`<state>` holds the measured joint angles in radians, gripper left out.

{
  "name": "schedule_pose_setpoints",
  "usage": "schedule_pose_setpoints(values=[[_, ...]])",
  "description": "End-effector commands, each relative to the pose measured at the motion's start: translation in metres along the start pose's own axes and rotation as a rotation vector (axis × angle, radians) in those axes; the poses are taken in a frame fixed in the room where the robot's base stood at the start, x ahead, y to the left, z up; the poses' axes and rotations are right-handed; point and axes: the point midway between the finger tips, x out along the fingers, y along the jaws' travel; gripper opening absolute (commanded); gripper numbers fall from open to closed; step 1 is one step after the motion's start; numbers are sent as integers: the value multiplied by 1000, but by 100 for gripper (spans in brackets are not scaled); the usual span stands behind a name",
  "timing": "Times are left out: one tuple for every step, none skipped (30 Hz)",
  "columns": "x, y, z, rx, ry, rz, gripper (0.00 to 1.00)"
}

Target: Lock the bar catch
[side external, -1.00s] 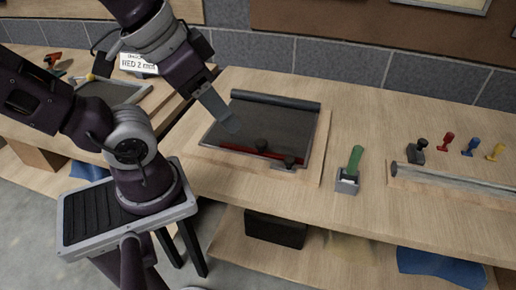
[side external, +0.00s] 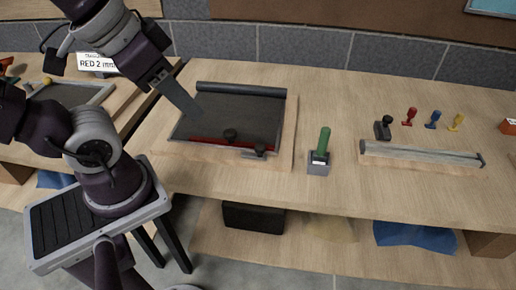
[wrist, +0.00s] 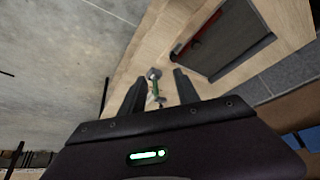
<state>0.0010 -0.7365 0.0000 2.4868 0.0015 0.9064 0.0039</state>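A dark framed panel (side external: 240,112) lies on a wooden board on the bench, with a dark roller along its back edge. A red bar (side external: 207,141) runs along its front edge, with a black knob (side external: 230,134) and a small grey catch piece (side external: 259,151) near the right end. In the wrist view the panel (wrist: 230,42) is at upper right. My gripper (side external: 196,110) appears over the panel's left part, apart from the knob and bar. In the wrist view its fingers (wrist: 156,92) are spread with nothing held. Whether the catch is locked is not clear.
A green-handled tool (side external: 321,145) stands right of the panel; it also shows beyond my fingers in the wrist view (wrist: 156,86). A grey rail (side external: 420,155) lies farther right, with several coloured stamps (side external: 432,120) behind.

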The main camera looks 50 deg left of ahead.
Motion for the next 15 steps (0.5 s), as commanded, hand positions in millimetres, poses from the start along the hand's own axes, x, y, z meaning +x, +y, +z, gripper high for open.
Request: schedule_pose_setpoints(values=[[0,0,-7,11,-18,0,26],[-1,0,-13,22,-35,-1,20],[-1,-1,-24,42,-63,-3,12],[-1,-1,-35,62,-90,-4,7],[1,-1,-46,82,-121,-5,1],[4,-1,-63,114,-164,-6,0],[8,-1,-76,137,-198,-6,0],[13,-1,-88,162,-231,-7,0],[22,0,-103,194,-275,-7,0],[29,0,-114,217,-308,-7,0],[38,1,-125,240,-341,-6,0],[50,2,-138,271,-385,-5,0],[61,2,-148,295,-418,-4,0],[73,3,-156,318,-451,-3,0],[89,5,-166,348,-495,0,0]])
